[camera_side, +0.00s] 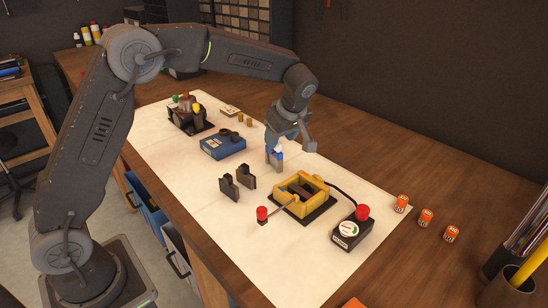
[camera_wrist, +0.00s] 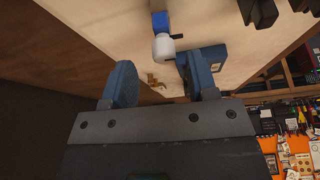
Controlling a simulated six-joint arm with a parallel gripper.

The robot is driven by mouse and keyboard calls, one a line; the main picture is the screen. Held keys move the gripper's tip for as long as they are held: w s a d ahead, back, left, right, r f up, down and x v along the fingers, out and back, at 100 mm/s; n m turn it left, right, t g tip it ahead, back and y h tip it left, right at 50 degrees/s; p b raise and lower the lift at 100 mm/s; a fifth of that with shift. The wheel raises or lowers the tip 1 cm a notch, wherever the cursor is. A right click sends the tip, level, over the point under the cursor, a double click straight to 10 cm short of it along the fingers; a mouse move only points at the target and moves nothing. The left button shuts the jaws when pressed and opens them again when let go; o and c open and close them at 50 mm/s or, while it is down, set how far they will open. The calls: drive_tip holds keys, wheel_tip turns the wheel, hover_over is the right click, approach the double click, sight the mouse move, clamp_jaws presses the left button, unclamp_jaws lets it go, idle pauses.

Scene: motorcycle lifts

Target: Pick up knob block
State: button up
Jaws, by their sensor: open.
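A small upright piece with a blue body (camera_side: 274,159) and a rounded white top stands on the white mat; it is likely the knob block, though no label shows. It also shows in the wrist view (camera_wrist: 161,46), beyond my fingertips, with a small dark pin at its side. My gripper (camera_side: 292,141) is just above and beside it, tilted. In the wrist view my gripper (camera_wrist: 157,82) has its two blue-padded fingers apart, with nothing held between them. In the side view the gripper partly covers the top of the piece.
A yellow box fixture (camera_side: 316,203) with a red-knobbed lever and a black box with a red button (camera_side: 361,212) stand in front. Two dark brackets (camera_side: 237,186) and a blue box (camera_side: 222,145) stand left. Orange cans (camera_side: 426,217) line the right. Mat between is clear.

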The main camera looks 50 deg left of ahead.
sight(274, 158)
drive_tip(key=shift+s+x, duration=0.1)
drive_tip(key=shift+x, duration=1.25)
drive_tip(key=shift+s+x, duration=0.15)
drive_tip(key=shift+x, duration=1.2)
drive_tip(key=shift+r, duration=0.15)
clamp_jaws()
